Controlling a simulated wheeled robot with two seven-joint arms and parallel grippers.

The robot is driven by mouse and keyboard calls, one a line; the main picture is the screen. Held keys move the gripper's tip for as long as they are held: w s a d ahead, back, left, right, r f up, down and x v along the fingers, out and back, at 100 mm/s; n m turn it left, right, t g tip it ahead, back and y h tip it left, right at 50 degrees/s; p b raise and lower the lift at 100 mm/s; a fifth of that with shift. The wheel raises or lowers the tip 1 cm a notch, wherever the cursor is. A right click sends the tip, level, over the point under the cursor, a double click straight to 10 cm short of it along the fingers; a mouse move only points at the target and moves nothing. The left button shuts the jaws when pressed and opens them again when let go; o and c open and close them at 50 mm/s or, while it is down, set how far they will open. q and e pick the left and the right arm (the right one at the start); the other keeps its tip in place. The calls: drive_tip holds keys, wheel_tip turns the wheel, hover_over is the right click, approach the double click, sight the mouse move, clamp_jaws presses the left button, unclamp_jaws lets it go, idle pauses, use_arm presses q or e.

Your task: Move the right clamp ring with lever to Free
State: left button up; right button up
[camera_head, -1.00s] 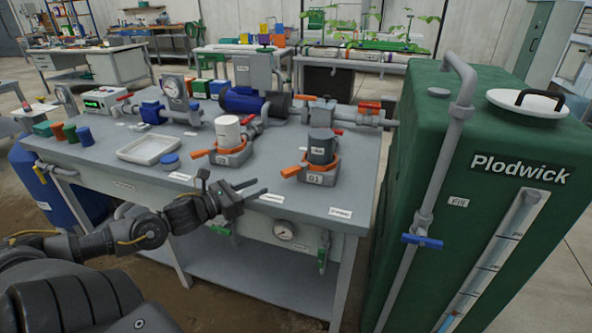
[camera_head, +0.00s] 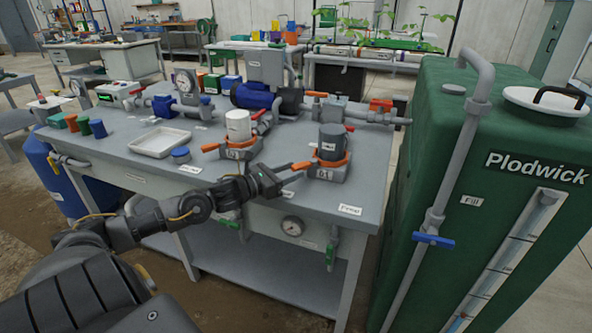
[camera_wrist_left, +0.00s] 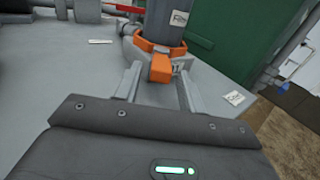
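The right clamp ring (camera_head: 333,160) is orange and sits around a dark grey filter canister (camera_head: 332,140) on a grey base at the bench's right side. Its orange lever (camera_head: 302,165) points left toward the front in the head view. My left gripper (camera_head: 293,176) is at the lever, with its fingers apart. In the left wrist view the lever (camera_wrist_left: 161,68) stands between the tips of the open fingers (camera_wrist_left: 160,80), with a gap on each side. Whether the lever is fully within the fingers is hard to tell. My right gripper is out of view.
A second clamp ring (camera_head: 238,150) with an orange lever holds a white canister (camera_head: 238,125) to the left. A white tray (camera_head: 159,142) lies further left. The green tank (camera_head: 440,170) with its pipe stands close on the right.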

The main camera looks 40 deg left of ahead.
use_arm(q)
drive_tip(key=shift+x, duration=1.15)
drive_tip(key=shift+c, duration=0.4)
clamp_jaws()
